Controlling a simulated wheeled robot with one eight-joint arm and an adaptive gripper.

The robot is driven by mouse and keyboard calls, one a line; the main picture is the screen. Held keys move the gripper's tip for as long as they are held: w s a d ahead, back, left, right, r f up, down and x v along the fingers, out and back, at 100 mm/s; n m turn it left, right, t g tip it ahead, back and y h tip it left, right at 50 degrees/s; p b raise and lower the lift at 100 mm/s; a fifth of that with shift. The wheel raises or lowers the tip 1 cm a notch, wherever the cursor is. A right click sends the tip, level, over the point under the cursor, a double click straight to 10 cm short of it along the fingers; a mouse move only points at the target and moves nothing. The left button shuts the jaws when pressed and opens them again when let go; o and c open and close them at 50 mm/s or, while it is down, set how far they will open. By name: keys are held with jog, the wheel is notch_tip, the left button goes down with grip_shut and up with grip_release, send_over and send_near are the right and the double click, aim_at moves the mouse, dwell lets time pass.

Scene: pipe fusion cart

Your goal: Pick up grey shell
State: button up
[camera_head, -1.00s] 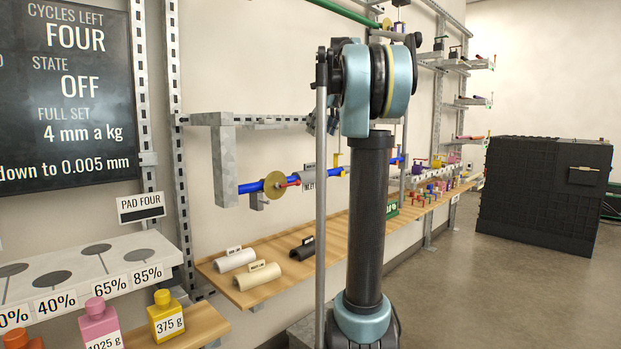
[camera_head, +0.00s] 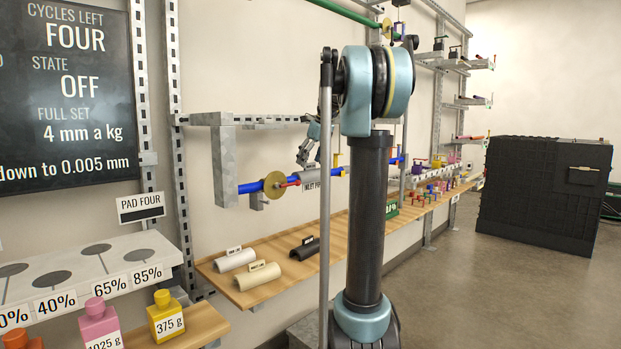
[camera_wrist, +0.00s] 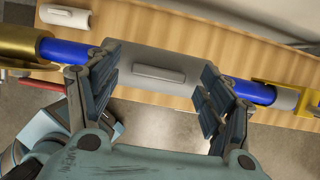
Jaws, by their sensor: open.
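The grey shell (camera_wrist: 160,68) sits around a blue pipe (camera_wrist: 255,92), with a raised bar on its near face. It also shows in the head view (camera_head: 309,176), partly hidden behind a label and my arm. My gripper (camera_wrist: 159,92) is open, with one finger set near each end of the shell in the wrist view. Whether the fingers touch it I cannot tell. In the head view my gripper (camera_head: 308,151) is just above the shell, partly hidden by my arm.
A brass disc (camera_head: 276,184) stands on the pipe left of the shell. A yellow bracket (camera_wrist: 290,98) is at the right. Below, a wooden shelf (camera_head: 245,297) holds a white shell (camera_head: 236,261), a cream shell (camera_head: 257,276) and a black shell (camera_head: 305,249).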

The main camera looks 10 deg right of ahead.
jog(key=shift+w+a+f, duration=0.1)
jog(key=shift+w+f, duration=0.1)
jog(key=shift+f, duration=0.35)
jog(key=c, duration=1.1)
jog(key=shift+o, duration=0.2)
